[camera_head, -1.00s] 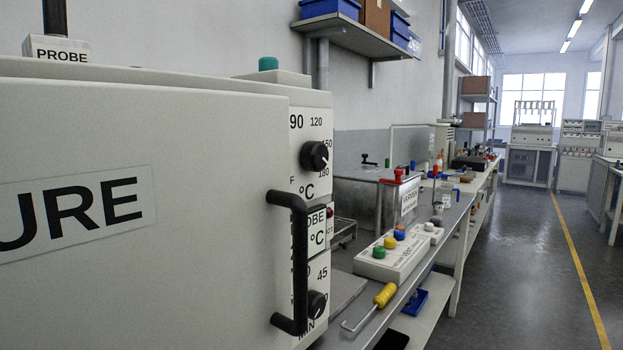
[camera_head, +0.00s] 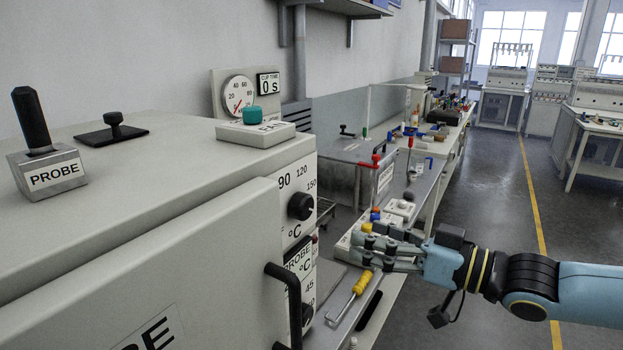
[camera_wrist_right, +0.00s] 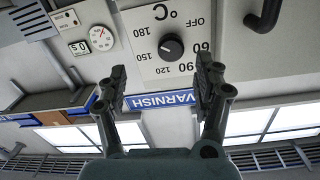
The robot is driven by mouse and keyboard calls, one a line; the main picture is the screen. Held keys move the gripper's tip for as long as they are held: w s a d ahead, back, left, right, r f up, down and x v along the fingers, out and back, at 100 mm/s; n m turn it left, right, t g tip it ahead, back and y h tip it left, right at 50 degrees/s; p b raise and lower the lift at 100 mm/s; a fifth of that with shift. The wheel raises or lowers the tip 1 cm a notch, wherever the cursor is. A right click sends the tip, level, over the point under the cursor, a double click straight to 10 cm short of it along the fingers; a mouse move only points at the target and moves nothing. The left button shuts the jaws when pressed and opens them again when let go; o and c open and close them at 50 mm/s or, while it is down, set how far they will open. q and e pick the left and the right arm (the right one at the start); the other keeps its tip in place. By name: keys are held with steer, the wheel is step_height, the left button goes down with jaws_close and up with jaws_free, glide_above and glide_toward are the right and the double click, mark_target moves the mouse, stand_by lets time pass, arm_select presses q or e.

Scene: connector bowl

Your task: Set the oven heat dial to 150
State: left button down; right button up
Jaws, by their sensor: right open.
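The oven heat dial (camera_head: 300,206) is a black round knob on the white front panel of the big pale oven (camera_head: 150,190), with 90, 120 and 150 showing around it in the head view. In the right wrist view the heat dial (camera_wrist_right: 171,47) appears upside down, ringed by OFF, 60, 90, 120, 150 and 180. Its pointer is too small to read surely. My right gripper (camera_head: 367,246) is open and empty, right of the panel and apart from the dial. In the wrist view its fingers (camera_wrist_right: 165,75) stand either side below the dial. My left gripper is not in view.
The black door handle (camera_head: 291,290) juts out below the heat dial. A second knob (camera_head: 307,314) sits low on the panel, partly hidden by it. A hook with a yellow handle (camera_head: 361,284) lies on the bench under my right gripper. The aisle right is free.

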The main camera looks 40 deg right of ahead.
mark_target(308, 209)
steer(key=shift+y, duration=0.4)
steer(key=b+x, duration=0.3)
steer(key=b, duration=0.3)
steer(key=r+b+x, duration=0.1)
steer(key=b+x, duration=0.3)
steer(key=b, duration=0.2)
steer(key=b+x, duration=0.3)
steer(key=b, duration=0.3)
steer(key=shift+w+a+r, duration=0.15)
steer(key=shift+a+r, duration=0.25)
steer(key=shift+a, duration=0.1)
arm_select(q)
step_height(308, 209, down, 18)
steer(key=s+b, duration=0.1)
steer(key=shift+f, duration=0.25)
arm_select(e)
steer(key=shift+w+a+r, duration=0.15)
steer(key=c, duration=1.2)
